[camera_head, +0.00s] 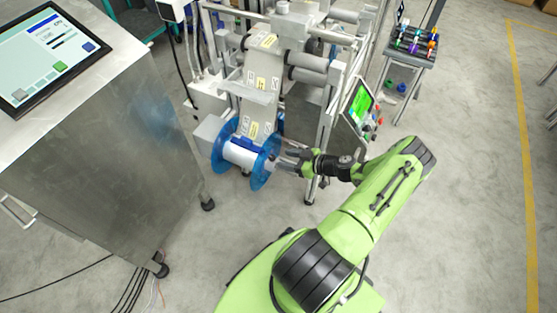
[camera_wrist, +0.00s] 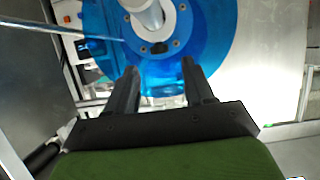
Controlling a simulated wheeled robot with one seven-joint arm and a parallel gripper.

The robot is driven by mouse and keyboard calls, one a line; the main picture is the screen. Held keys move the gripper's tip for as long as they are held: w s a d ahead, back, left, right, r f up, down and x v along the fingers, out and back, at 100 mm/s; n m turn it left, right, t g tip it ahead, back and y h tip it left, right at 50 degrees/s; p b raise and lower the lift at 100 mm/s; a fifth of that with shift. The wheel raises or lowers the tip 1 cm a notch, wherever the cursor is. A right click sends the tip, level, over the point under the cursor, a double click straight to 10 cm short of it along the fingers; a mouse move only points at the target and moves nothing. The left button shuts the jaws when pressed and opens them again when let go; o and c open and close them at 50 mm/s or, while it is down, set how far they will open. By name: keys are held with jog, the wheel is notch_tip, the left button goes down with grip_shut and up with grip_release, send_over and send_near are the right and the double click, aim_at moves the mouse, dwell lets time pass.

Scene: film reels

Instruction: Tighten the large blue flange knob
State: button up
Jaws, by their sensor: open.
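A reel with two blue flanges stands on the machine; its near blue flange (camera_head: 264,165) faces my gripper (camera_head: 285,161). Nothing shows between the fingers.
A white film roll (camera_head: 240,153) sits between the flanges, its labelled web running up the machine. A small green-screen panel (camera_head: 359,107) is to the right. A steel cabinet (camera_head: 110,150) with a touchscreen stands left. A rack (camera_head: 412,45) holds coloured rolls.

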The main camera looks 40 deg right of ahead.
aim_at(272, 157)
jog(key=x, duration=0.4)
jog(key=shift+w+f+b, duration=0.1)
jog(key=shift+b, duration=0.3)
grip_shut()
jog(key=shift+a+p, duration=0.1)
jog(key=shift+p, duration=0.25)
jog(key=m+h+p, duration=0.2)
jog(key=h, duration=0.1)
jog(key=shift+a+m+t, duration=0.3)
jog(key=shift+a+m, duration=0.1)
jog(key=shift+a+m+h+p, duration=0.1)
jog(key=shift+m+h+p, duration=0.65)
jog(key=shift+h, duration=0.1)
jog(key=shift+a+m+h+p, duration=0.15)
jog(key=shift+m+h+p, duration=0.6)
jog(key=shift+h, duration=0.4)
